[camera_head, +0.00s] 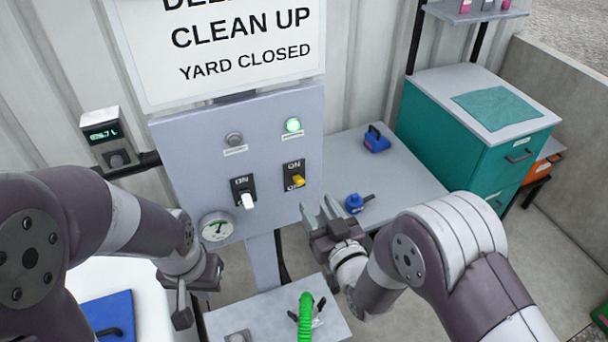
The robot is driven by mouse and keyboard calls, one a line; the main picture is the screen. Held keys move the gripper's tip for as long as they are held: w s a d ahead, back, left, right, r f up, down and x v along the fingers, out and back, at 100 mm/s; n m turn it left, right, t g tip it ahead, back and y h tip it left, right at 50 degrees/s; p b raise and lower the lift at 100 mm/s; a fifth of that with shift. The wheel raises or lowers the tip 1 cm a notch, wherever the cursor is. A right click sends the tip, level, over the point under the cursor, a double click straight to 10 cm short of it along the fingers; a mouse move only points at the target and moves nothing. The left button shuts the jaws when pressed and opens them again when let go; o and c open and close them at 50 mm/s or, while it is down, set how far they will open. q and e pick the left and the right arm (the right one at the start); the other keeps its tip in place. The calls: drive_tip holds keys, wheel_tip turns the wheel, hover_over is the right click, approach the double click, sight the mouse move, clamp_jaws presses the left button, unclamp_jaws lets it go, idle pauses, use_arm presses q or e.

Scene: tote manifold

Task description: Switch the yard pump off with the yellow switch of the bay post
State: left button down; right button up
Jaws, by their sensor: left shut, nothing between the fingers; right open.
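The bay post's grey panel (185,165) faces me. The yellow switch (299,181) sits on a black plate at its right side, its lever tip toward the lower part of the plate. The lamp above it (293,125) glows green. My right gripper (321,212) is open and empty, just below and right of the yellow switch, apart from it, fingers pointing up. My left gripper (187,308) is low at the left, below the panel, shut with nothing held; its fingertips are partly hard to make out.
A white switch (247,200) sits left of the yellow one, under an unlit lamp (233,139). A round gauge (216,227) is at the panel's lower left. A green hose (305,318) stands below. A grey shelf (385,178) with blue items and a teal cabinet (445,130) are at right.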

sight(302, 183)
drive_tip(key=x, duration=0.2)
drive_tip(key=p+x, duration=0.1)
drive_tip(key=x, duration=0.2)
drive_tip(key=a+x, duration=0.1)
drive_tip(key=x, duration=0.1)
drive_tip(key=shift+a+r, duration=0.1)
drive_tip(key=shift+r, duration=0.15)
drive_tip(key=shift+w+p, duration=0.3)
drive_tip(key=shift+w, duration=0.1)
drive_tip(key=shift+w+f, duration=0.15)
drive_tip(key=shift+w, duration=0.25)
use_arm(q)
drive_tip(key=shift+s+a+r, duration=0.1)
drive_tip(key=shift+a+r, duration=0.05)
drive_tip(key=shift+r, duration=0.35)
drive_tip(key=shift+a+r, duration=0.15)
drive_tip(key=shift+r, duration=0.35)
